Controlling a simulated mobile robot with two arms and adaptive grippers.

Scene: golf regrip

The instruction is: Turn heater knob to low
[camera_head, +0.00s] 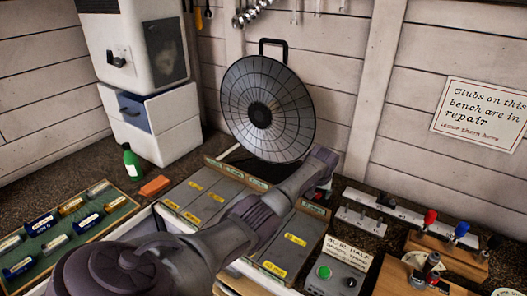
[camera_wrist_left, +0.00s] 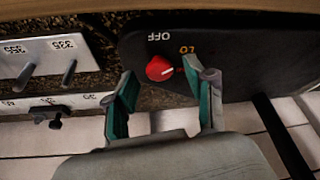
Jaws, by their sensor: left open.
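The heater (camera_head: 265,105) is a round dark dish with a grille and a top handle, standing at the back of the bench in the head view. Its red knob (camera_wrist_left: 159,68) shows in the left wrist view on a black panel (camera_wrist_left: 240,60), beside upside-down OFF and LO labels. The knob's pale mark faces right in that view. My left gripper (camera_wrist_left: 164,80) is open, its two teal-padded fingers either side of the knob in the picture; contact cannot be told.
Metal plates with pegs (camera_head: 362,220) lie right of my arm. A control box with a green button (camera_head: 325,272) and grey bins (camera_head: 215,190) are close to the arm. A green bottle (camera_head: 131,162) and white cabinet (camera_head: 155,120) stand at left.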

